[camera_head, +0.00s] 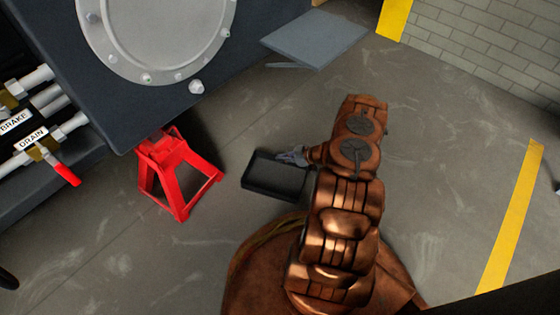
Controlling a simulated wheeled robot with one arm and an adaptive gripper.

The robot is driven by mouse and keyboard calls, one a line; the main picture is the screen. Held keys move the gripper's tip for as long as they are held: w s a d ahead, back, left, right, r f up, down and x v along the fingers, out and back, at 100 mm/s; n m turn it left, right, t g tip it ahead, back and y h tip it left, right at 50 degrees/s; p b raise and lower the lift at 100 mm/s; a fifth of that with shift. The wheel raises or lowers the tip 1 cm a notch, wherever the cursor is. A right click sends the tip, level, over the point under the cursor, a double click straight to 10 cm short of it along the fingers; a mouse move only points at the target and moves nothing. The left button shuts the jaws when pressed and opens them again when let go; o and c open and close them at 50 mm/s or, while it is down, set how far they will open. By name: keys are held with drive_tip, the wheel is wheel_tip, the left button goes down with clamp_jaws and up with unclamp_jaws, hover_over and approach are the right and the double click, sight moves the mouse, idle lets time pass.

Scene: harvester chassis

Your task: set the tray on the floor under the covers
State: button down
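A black rectangular tray (272,189) with a low rim shows near the middle of the view, just left of my copper-coloured arm. My gripper (290,157) is small and grey here and overlaps the tray's upper right rim. Its fingers are too small to tell whether they are shut on the rim. I cannot tell whether the tray touches the floor or is above it. A large round grey cover (155,35) with bolts around its edge is on the dark chassis at the upper left. The tray is below and to the right of this cover in the picture.
A red jack stand (172,180) stands under the chassis corner, left of the tray. Pipes with BRAKE and DRAIN labels and a red-handled valve (66,173) are at far left. A grey flat panel (315,40) is at the top. Open floor (440,150) lies to the right.

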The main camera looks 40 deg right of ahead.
drive_tip(key=shift+f, duration=0.35)
drive_tip(key=c, duration=1.3)
unclamp_jaws()
drive_tip(key=shift+s+d+r, duration=0.1)
drive_tip(key=shift+d+r, duration=0.1)
drive_tip(key=shift+r, duration=0.1)
drive_tip(key=p+v, duration=0.4)
drive_tip(key=v, duration=0.6)
drive_tip(key=shift+s+d+r, duration=0.25)
drive_tip(key=shift+s+d, duration=0.1)
drive_tip(key=shift+s, duration=0.2)
drive_tip(key=shift+p, duration=0.3)
